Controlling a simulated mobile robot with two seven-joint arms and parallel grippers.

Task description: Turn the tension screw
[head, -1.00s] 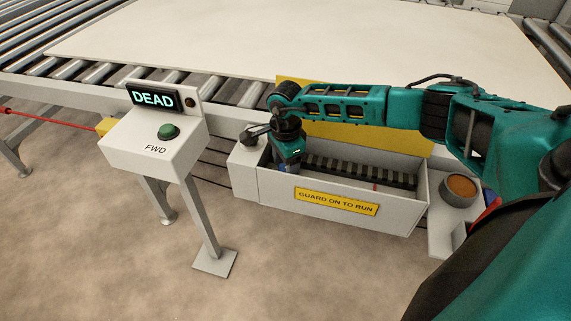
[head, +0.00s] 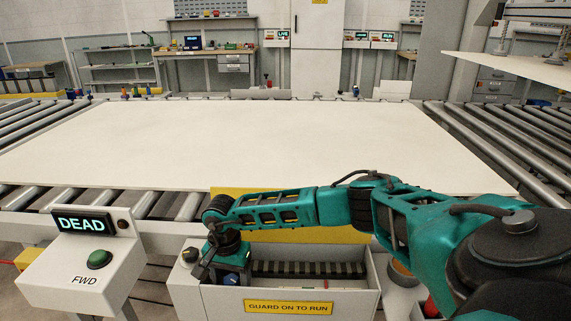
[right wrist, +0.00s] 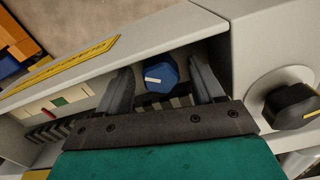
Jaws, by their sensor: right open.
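A blue knob, apparently the tension screw (right wrist: 160,76), has a white mark on its face and sits inside the open grey box (head: 350,304). In the right wrist view my right gripper (right wrist: 160,84) is open, with one finger on each side of the knob. Gaps show between knob and fingers, so the jaws are around it without gripping it. In the head view my right gripper (head: 229,274) reaches down into the left end of the box, with a bit of blue showing there; its fingers are mostly hidden. My left gripper is not in view.
A black rotary switch (right wrist: 291,105) with a yellow mark sits close beside the gripper. A scale with red and green marks (right wrist: 60,102) lies along the box. A big pale board (head: 250,140) covers the rollers.

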